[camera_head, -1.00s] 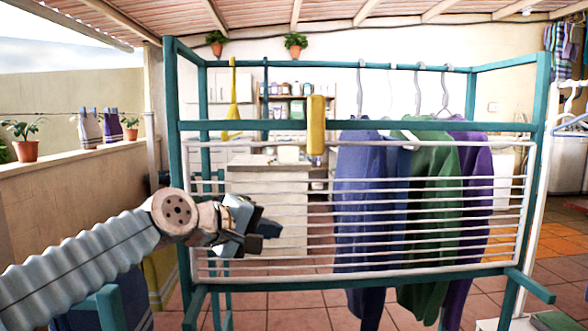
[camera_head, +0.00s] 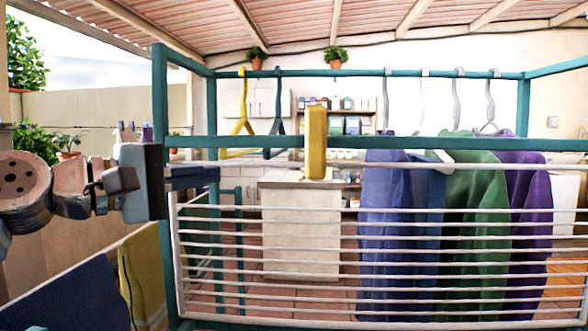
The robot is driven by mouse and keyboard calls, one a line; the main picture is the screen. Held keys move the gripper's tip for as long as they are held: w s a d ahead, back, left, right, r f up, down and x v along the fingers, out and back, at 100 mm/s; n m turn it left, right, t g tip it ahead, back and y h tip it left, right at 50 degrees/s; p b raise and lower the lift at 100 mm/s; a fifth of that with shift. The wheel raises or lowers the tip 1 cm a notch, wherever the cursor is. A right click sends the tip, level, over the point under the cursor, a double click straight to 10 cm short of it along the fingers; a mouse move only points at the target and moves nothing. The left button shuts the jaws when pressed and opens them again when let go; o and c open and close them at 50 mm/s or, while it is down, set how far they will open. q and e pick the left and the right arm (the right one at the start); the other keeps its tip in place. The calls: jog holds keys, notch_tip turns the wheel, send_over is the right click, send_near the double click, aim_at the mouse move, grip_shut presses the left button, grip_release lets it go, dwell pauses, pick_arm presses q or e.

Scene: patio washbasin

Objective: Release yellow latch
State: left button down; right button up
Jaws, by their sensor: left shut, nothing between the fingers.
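The yellow latch (camera_head: 316,143) is an upright block on the teal front bar (camera_head: 260,142) of the drying rack, and it reaches down over the top edge of the white wire panel (camera_head: 400,228). My left gripper (camera_head: 212,177) is at the left, shut and empty, pointing right. It is beside the rack's left post, clearly left of the latch and a little lower in the picture. The latch is not covered by anything. My right gripper is not in view.
Blue, green (camera_head: 468,200) and purple clothes hang right of the latch. A yellow hanger (camera_head: 240,125) and a dark hanger (camera_head: 275,125) hang left of it. A counter (camera_head: 300,228) stands behind the rack. A blue cloth (camera_head: 75,295) is at lower left.

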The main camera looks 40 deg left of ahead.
aim_at(316, 142)
pick_arm(q)
jog(key=shift+w, duration=0.1)
jog(key=d+p+x, duration=0.1)
jog(key=d+x, duration=0.2)
jog(key=x, duration=0.9)
jog(key=shift+p, duration=0.4)
jog(key=shift+w+d+f, duration=0.1)
jog(key=shift+f, duration=0.05)
